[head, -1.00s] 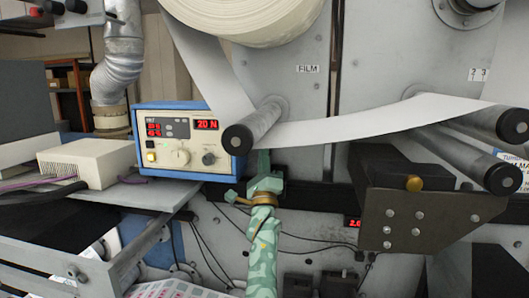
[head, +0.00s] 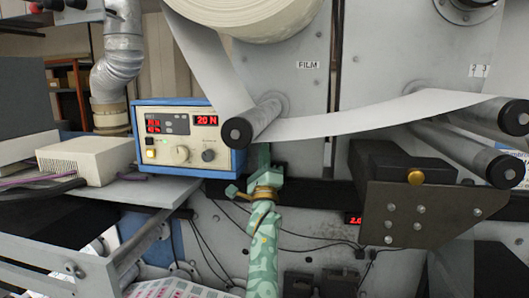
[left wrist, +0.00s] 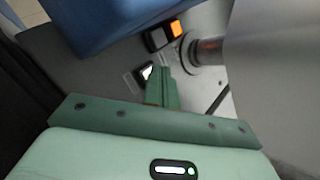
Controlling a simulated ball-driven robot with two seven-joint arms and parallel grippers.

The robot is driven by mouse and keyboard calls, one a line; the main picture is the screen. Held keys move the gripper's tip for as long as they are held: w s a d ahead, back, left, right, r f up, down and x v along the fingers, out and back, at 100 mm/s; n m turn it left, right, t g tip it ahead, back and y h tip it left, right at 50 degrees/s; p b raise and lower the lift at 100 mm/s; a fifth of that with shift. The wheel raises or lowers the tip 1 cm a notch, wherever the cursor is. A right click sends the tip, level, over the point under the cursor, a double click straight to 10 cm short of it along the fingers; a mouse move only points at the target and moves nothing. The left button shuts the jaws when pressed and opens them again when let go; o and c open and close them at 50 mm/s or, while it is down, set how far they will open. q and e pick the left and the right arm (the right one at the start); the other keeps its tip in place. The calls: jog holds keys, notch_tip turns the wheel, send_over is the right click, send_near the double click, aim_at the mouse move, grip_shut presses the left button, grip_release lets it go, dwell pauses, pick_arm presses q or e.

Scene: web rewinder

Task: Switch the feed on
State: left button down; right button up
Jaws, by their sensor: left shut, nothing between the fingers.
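My left gripper (head: 262,160) is pale green and reaches up from the bottom of the head view, partly behind the front roller. In the left wrist view its fingers (left wrist: 160,72) are shut with nothing between them. Their tips are beside a small white-faced part in a dark frame (left wrist: 147,72) on the grey panel; I cannot tell if they touch. Just beyond are an orange block (left wrist: 176,29) and a dark block (left wrist: 157,39), side by side. No label marks any of these as the feed switch. My right gripper is in neither view.
A blue-framed control box (head: 188,108) with red displays and knobs stands left of the gripper. A dark bracket (head: 415,210) stands farther right. Cables hang on the lower panel.

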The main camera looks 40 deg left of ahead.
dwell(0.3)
pick_arm(q)
jog(key=shift+s+d, duration=0.2)
jog(key=shift+s, duration=0.1)
jog(key=s+d+p, duration=0.3)
jog(key=s, duration=0.2)
jog(key=shift+s, duration=0.15)
dwell(0.3)
jog(key=shift+f, duration=0.15)
dwell(0.4)
